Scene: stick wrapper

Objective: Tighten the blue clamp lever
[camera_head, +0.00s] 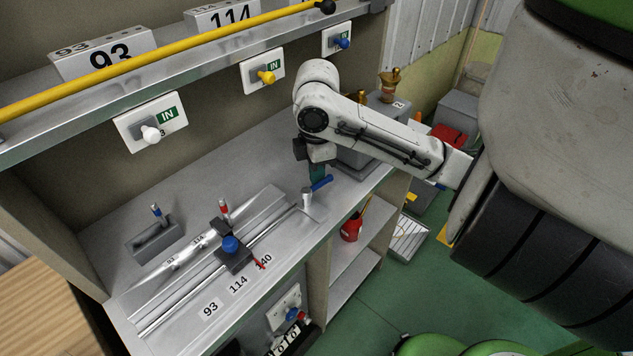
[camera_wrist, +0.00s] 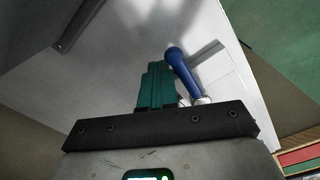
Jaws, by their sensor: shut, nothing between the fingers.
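The blue clamp lever (camera_head: 322,183) sits at the right end of the rail fixture on the metal workbench, on a small pale post (camera_head: 307,198). In the wrist view the lever (camera_wrist: 182,70) shows as a blue handle with a rounded end, just right of my fingers. My gripper (camera_head: 317,174) points down beside the lever. Its teal fingers (camera_wrist: 156,84) are together with nothing between them. I cannot tell whether a finger touches the lever.
A rail (camera_head: 190,285) runs along the bench and carries a black carriage with a blue knob (camera_head: 230,244). A grey block (camera_head: 153,240) stands at the left. A yellow bar (camera_head: 160,61) crosses above along the shelf. A grey box (camera_head: 365,168) stands behind my gripper.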

